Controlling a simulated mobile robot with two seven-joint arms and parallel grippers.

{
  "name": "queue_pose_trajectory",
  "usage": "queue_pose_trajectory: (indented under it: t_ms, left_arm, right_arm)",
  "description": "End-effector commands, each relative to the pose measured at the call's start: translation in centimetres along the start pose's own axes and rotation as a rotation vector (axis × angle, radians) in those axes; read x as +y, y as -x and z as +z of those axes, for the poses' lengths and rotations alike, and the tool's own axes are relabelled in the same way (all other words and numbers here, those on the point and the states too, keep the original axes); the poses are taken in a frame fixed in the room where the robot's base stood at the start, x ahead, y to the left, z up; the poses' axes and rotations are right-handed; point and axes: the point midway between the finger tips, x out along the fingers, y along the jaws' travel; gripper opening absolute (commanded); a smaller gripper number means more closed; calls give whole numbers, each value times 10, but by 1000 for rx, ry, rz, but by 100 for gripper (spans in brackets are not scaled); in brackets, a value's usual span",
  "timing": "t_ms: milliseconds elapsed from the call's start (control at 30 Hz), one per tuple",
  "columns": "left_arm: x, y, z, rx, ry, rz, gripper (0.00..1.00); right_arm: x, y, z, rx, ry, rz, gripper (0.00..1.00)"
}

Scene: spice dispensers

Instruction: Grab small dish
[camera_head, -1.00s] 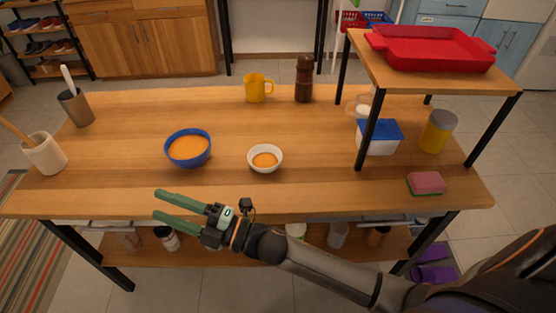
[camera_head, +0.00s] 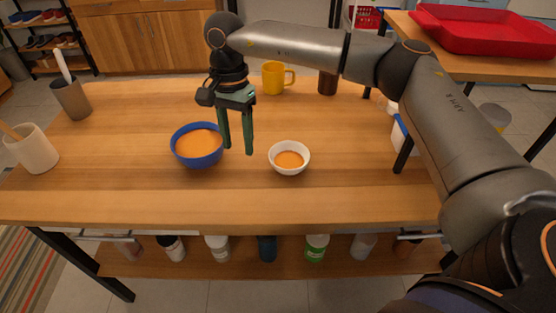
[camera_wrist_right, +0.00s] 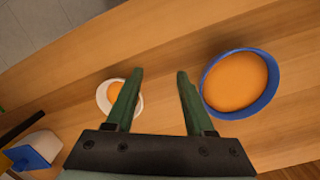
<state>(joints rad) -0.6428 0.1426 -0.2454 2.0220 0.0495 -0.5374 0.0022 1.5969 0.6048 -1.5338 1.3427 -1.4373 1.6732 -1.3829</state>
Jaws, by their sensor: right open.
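The small white dish (camera_head: 289,170) with orange contents sits on the wooden table, right of the blue bowl (camera_head: 196,160), which also holds something orange. My right gripper (camera_head: 238,151) is open and empty, pointing down between the bowl and the dish, apart from both as far as I can tell. In the right wrist view the gripper (camera_wrist_right: 157,88) has its fingers spread. The white dish (camera_wrist_right: 104,97) shows partly behind the left finger there, and the blue bowl (camera_wrist_right: 272,93) is right of the other finger. My left gripper is not in view.
A yellow mug (camera_head: 274,79) and a dark pepper mill (camera_head: 328,83) stand at the back, near my arm. A raised shelf with a red tray (camera_head: 488,32) is at the right. Utensil holders (camera_head: 34,151) stand at the left. The front strip of the table is clear.

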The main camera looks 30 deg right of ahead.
Motion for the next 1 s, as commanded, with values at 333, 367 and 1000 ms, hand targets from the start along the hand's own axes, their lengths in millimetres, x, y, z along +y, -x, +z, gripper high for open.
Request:
queue_pose_trajectory:
  t_ms: [333,367,1000]
  left_arm:
    - [0,-6,1,12,-3,4,49]
    - [0,-6,1,12,-3,4,49]
    - [-2,-11,9,8,-5,1,49]
  right_arm:
    - [30,31,-64,215,-9,77,54]
    - [31,26,-66,215,-9,77,54]
    - [40,-57,-86,211,-9,75,54]
